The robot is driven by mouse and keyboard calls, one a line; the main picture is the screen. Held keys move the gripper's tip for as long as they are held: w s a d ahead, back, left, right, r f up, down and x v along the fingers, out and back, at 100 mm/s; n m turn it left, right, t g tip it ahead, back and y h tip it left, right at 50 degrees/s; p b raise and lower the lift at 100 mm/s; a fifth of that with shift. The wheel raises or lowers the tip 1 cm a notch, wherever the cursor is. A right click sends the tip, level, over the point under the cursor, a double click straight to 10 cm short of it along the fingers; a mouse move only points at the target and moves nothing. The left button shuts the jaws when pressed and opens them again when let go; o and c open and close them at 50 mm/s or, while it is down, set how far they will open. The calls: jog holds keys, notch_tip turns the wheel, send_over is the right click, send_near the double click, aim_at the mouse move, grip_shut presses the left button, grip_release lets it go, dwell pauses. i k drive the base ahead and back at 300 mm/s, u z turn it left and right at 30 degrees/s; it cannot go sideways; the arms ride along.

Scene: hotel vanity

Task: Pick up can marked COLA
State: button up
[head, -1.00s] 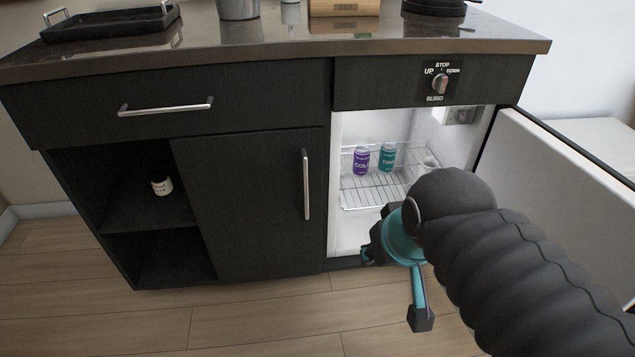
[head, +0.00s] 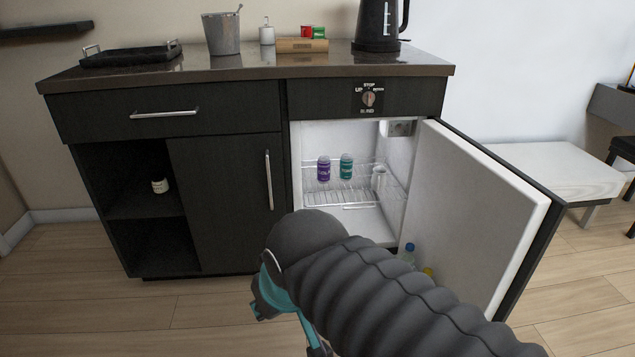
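A purple can (head: 323,169) stands upright on the wire shelf (head: 340,200) inside the open mini fridge. Its lettering is too small to read now, though the earlier frame shows letters like "COL" on it. A teal can (head: 346,167) stands just to its right. My gripper (head: 285,325) is in front of the cabinet, low and left of the fridge opening, apart from both cans. My dark arm hides much of it, so its opening and anything between its fingers cannot be made out.
The fridge door (head: 480,210) stands open to the right, with bottles (head: 407,253) low on its inner side. A white cup-like item (head: 379,178) is on the shelf's right. The countertop (head: 240,66) holds a kettle (head: 379,25), tray (head: 130,55) and bucket (head: 222,33). Floor in front is clear.

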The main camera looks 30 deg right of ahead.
aim_at(323, 163)
jog(key=z, duration=0.3)
jog(key=k, duration=1)
jog(key=z, duration=0.8)
jog(key=i, duration=0.65)
jog(key=u, duration=1.65)
jog(key=i, duration=1.55)
jog(key=z, duration=3.05)
